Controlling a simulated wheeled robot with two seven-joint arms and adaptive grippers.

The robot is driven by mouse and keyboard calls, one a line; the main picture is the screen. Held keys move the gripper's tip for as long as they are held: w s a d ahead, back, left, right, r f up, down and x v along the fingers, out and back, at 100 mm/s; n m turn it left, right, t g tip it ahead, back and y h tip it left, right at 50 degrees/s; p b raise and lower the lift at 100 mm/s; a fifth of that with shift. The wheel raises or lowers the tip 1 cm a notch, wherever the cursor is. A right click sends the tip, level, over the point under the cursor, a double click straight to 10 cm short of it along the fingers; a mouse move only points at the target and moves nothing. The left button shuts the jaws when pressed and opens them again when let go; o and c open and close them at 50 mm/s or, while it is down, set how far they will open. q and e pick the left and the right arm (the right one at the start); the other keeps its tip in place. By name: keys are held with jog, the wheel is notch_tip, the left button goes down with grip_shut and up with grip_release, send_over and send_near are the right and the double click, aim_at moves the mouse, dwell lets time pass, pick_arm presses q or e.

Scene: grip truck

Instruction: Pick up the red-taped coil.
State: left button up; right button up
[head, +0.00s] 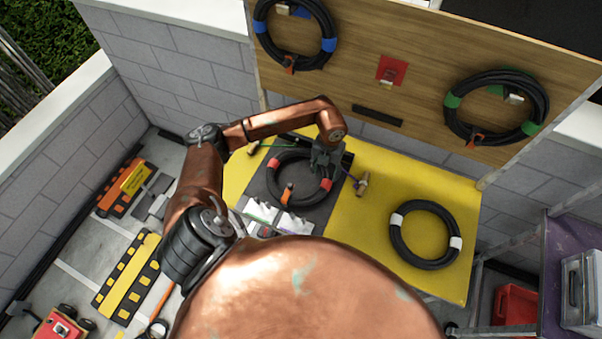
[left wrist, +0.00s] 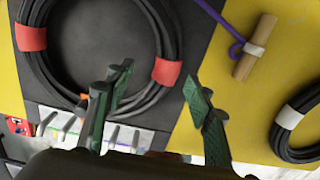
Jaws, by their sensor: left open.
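The red-taped coil (head: 326,184) is a black cable ring with red tape bands and an orange tag. It lies flat on a dark mat (head: 253,192) on the yellow table (head: 372,190). My left gripper (head: 324,162) is over the coil's right side and hides part of it. In the left wrist view, my left gripper (left wrist: 158,77) is open and empty. The coil's red band (left wrist: 167,72) shows between its two fingers in the picture. I cannot tell how high the fingers are above it. My right gripper is not in view.
A white-taped coil (head: 397,240) lies to the right on the table. A wooden-handled tool with a purple cord (left wrist: 254,46) lies between the coils. Blue-taped (head: 329,45) and green-taped (head: 529,128) coils hang on the board behind. White labelled items (head: 260,211) lie at the mat's front.

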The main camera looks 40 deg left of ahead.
aim_at(325, 182)
pick_arm(q)
jog(key=shift+s+f, duration=0.2)
jog(key=shift+f, duration=0.75)
jog(key=f, duration=0.2)
jog(key=d+f+p, duration=0.1)
jog(key=f, duration=0.1)
jog(key=shift+s+f, duration=0.2)
jog(key=shift+f, duration=0.3)
jog(key=shift+c, duration=0.3)
jog(key=c, duration=1.3)
jog(key=shift+w+r, duration=0.1)
jog(key=shift+w, duration=0.05)
